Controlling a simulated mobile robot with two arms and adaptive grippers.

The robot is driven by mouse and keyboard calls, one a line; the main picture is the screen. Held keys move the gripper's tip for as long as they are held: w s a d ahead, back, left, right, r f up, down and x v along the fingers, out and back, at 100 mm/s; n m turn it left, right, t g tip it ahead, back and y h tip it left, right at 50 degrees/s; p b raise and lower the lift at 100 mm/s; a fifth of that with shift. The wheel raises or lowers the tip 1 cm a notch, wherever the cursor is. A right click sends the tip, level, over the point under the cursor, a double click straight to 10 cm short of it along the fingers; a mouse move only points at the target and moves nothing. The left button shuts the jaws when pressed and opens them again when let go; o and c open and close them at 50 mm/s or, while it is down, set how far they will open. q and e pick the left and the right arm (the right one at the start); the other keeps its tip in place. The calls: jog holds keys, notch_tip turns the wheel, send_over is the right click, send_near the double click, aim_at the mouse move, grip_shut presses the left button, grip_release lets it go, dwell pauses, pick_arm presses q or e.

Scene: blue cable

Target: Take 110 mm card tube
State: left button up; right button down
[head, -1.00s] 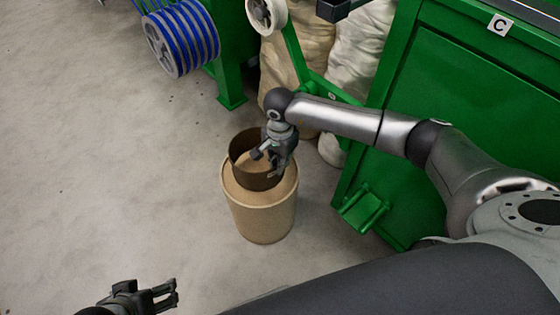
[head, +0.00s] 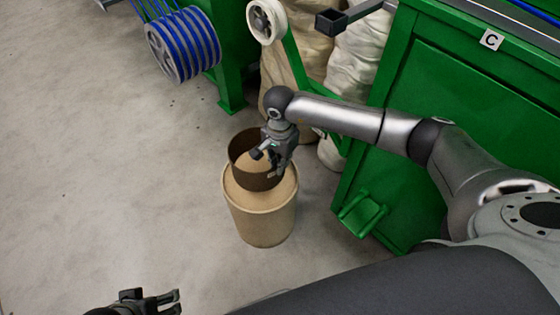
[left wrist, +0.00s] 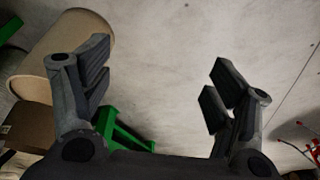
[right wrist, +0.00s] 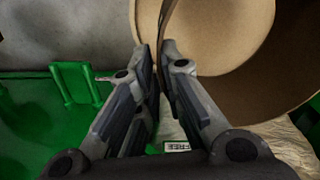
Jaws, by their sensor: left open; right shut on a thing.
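The card tube (head: 246,172) is a short, wide brown ring, open at the top. In the head view it is at the top of a tan drum (head: 262,222); I cannot tell whether it touches the drum. My right gripper (head: 268,160) is shut on the tube's wall at its right side. In the right wrist view the thin wall (right wrist: 168,20) runs between the fingertips, with the brown curved surface (right wrist: 285,90) to the right. My left gripper (head: 165,300) is open and empty at the bottom left, and its spread fingers show in the left wrist view (left wrist: 155,85).
A green machine (head: 450,130) marked C stands at the right, with a small green step (head: 362,215) low on its side. Pale sacks (head: 355,60) and a blue cable reel (head: 183,45) are at the back. The concrete floor (head: 100,190) at the left is clear.

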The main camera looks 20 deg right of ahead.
pick_arm(q)
jog(key=shift+p+x, duration=0.55)
jog(key=shift+x, duration=1.2)
pick_arm(e)
jog(key=shift+r, duration=0.95)
